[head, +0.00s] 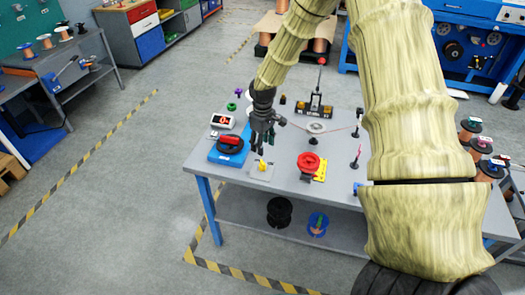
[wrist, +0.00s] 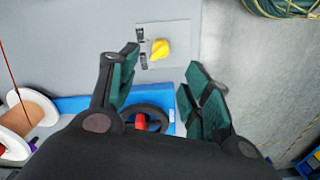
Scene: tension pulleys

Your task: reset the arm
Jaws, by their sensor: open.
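My gripper (head: 262,138) is open and empty, hanging over the left part of the grey worktable (head: 230,185) in the head view. In the wrist view the two dark fingers with green pads (wrist: 165,88) are spread apart. A yellow knob (wrist: 160,49) on a light plate shows beyond the fingertips, apart from them. The same knob shows in the head view (head: 262,165) just below the gripper. My arm, in a pale yellowish cover, reaches over the table from the right.
A blue-based device with a black and red wheel (head: 230,143) stands left of the gripper. A red handwheel (head: 308,162) on a yellow base, a white disc (head: 316,127) and thin posts stand to its right. Spools (head: 279,211) lie on the lower shelf. The floor at left is clear.

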